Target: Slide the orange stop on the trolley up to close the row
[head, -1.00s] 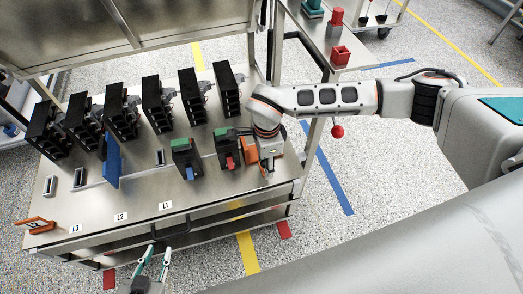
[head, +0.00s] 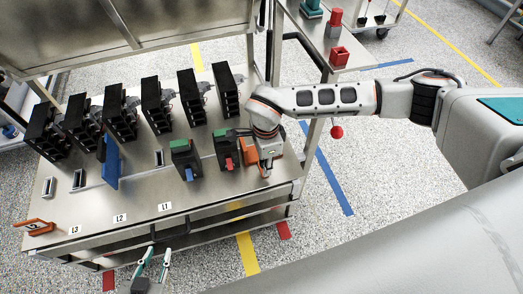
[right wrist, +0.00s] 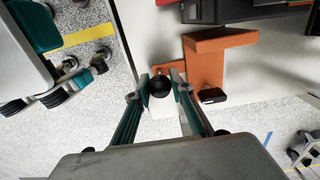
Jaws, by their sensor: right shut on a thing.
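The orange stop (head: 249,152) stands near the right edge of the trolley's top (head: 215,190), just right of the breaker with the red lever (head: 227,150). In the right wrist view the stop (right wrist: 205,65) is an orange angled piece with a round black knob (right wrist: 160,86) beside it. My right gripper (right wrist: 160,90) is shut on this knob, with a teal finger on each side. In the head view my right gripper (head: 266,170) partly hides the stop. My left gripper (head: 156,252) is open and empty in front of the trolley's front edge.
A breaker with a blue lever (head: 185,158) stands left of the red-lever one. Several black units (head: 158,105) line the back. A blue upright piece (head: 112,163) and an orange handle (head: 37,226) are at left. A side table holds a red box (head: 340,55).

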